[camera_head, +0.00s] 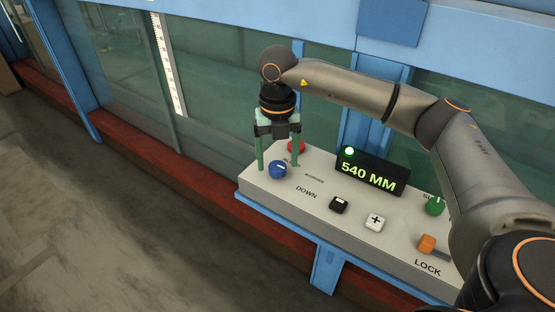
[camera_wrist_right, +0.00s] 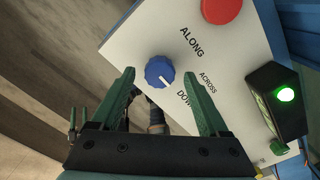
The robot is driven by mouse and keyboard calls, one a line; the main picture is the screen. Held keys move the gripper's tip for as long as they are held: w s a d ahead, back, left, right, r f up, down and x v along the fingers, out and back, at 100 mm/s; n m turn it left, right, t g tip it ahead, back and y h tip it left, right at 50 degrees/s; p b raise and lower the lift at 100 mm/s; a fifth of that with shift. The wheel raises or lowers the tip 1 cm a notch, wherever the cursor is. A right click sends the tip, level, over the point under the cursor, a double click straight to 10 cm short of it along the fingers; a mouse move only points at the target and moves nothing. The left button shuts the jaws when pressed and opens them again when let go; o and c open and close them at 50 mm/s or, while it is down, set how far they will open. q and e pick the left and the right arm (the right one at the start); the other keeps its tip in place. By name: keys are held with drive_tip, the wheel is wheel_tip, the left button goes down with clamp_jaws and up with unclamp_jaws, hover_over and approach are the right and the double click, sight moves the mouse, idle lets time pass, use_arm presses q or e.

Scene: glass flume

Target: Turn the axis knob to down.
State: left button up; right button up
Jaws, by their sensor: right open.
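The axis knob is a blue round knob (camera_head: 278,169) with a white line, at the left end of the grey panel (camera_head: 318,222). It also shows in the right wrist view (camera_wrist_right: 156,70), where its line points to the lower right, roughly toward the DOWN label (camera_wrist_right: 186,100). The ALONG and ACROSS labels are beside it. My right gripper (camera_head: 277,166) is open, pointing down, with one green finger on each side of the knob. I cannot tell whether they touch it. Small green prongs in the right wrist view may be my left gripper (camera_wrist_right: 77,119); their opening is unclear.
A red button (camera_head: 296,146) sits just behind the knob. A display (camera_head: 372,171) reads 540 MM with a lit green light. A black button (camera_head: 339,205), a white plus button (camera_head: 375,222), a green knob (camera_head: 435,206) and an orange LOCK lever (camera_head: 427,243) stand farther right.

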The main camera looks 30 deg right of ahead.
sight(278, 166)
wheel_tip(278, 166, up, 12)
drive_tip(key=shift+f, duration=0.15)
drive_tip(key=shift+f, duration=0.1)
idle(0.6)
